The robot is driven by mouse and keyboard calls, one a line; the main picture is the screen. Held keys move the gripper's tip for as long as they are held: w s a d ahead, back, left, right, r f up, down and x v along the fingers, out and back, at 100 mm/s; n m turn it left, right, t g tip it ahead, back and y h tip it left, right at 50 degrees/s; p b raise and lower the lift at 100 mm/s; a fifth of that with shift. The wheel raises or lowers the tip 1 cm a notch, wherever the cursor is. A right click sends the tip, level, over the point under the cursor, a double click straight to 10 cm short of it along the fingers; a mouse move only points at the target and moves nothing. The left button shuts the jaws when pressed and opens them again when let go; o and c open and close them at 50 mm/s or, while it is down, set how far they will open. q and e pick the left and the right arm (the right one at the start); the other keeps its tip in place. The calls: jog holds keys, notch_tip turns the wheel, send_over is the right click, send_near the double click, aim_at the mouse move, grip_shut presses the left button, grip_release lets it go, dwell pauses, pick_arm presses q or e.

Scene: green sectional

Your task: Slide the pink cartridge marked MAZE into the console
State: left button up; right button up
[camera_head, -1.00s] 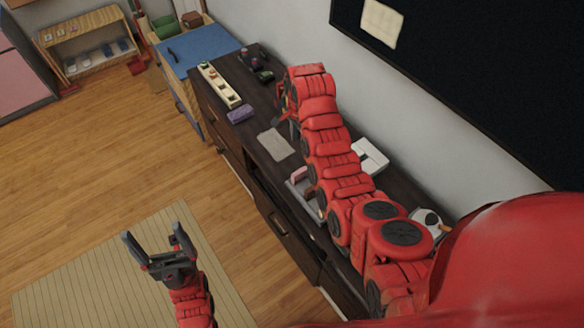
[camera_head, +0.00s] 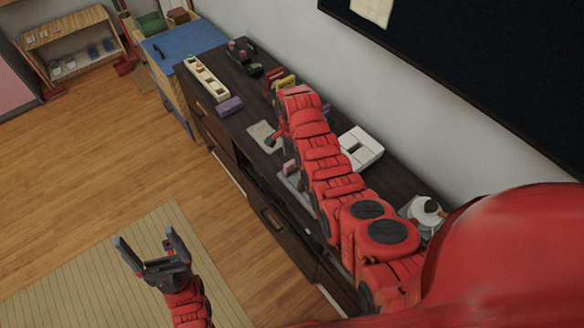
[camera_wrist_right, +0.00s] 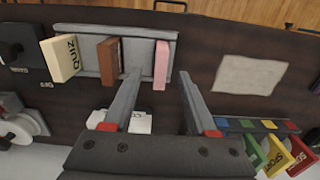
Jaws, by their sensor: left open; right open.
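The pink cartridge (camera_wrist_right: 161,65) stands in a grey rack (camera_wrist_right: 88,62) in the right wrist view, at the rack's right end; its marking is not readable. A bit of it shows beside my right arm in the head view (camera_head: 289,167). My right gripper (camera_wrist_right: 160,78) is open and empty, with the pink cartridge between its fingers in the picture; I cannot tell the height gap. The white console (camera_head: 361,148) lies behind my right arm on the dark cabinet; my fingers partly cover a white body in the wrist view. My left gripper (camera_head: 144,237) is open and empty over the floor mat.
A cream QUIZ cartridge (camera_wrist_right: 61,58) and a brown cartridge (camera_wrist_right: 110,62) share the rack. Yellow, green and red cartridges (camera_wrist_right: 277,155) stand at the lower right. A beige sheet (camera_wrist_right: 248,74) lies flat. A purple block (camera_head: 230,106) and a white pot (camera_head: 424,213) are also on the cabinet.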

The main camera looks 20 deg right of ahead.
aim_at(292, 162)
jog(key=shift+d+f+p, duration=0.15)
jog(key=shift+f+p, duration=0.45)
jog(key=shift+f, duration=0.35)
jog(key=shift+w+f+b, duration=0.1)
jog(key=shift+f+b, duration=0.2)
jog(key=shift+f, duration=1)
grip_shut()
